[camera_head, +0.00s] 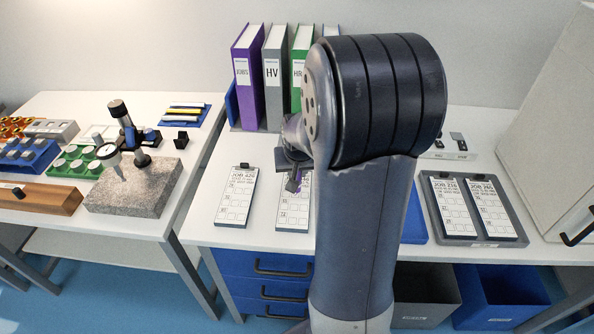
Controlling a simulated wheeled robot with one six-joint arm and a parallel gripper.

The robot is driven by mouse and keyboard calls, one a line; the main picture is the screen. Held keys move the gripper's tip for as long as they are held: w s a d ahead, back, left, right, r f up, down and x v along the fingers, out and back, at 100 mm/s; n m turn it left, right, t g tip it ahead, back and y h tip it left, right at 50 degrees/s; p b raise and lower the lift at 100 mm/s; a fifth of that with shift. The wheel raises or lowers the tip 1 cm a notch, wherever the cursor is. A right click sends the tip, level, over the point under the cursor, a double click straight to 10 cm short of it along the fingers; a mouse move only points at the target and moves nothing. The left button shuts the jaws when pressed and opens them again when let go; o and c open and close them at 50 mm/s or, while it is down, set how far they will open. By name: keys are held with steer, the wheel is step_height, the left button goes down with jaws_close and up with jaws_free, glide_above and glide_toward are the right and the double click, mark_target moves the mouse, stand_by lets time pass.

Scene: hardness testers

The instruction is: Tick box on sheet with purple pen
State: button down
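A job sheet (231,205) marked JOB, with rows of boxes, lies on a dark clipboard at the left of the middle table. A second sheet (292,213) lies beside it, partly hidden by my arm and gripper. My gripper (291,183) is over the upper part of this second sheet, fingers pointing down. A small purple patch shows by the fingers; I cannot tell whether it is the purple pen. My arm hides much of the gripper, so I cannot see whether it is open or shut. No tick is readable at this size.
A grey tray (427,193) at right holds two more sheets (452,208) (491,208). Purple (243,75), grey (274,80) and green (298,65) binders stand behind. Left, a separate table carries a gauge stand on a granite block (135,187). A beige cabinet (555,120) stands right.

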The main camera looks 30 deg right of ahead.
steer(key=shift+r+p, duration=2.05)
steer(key=shift+r, duration=0.9)
steer(key=shift+d, duration=0.1)
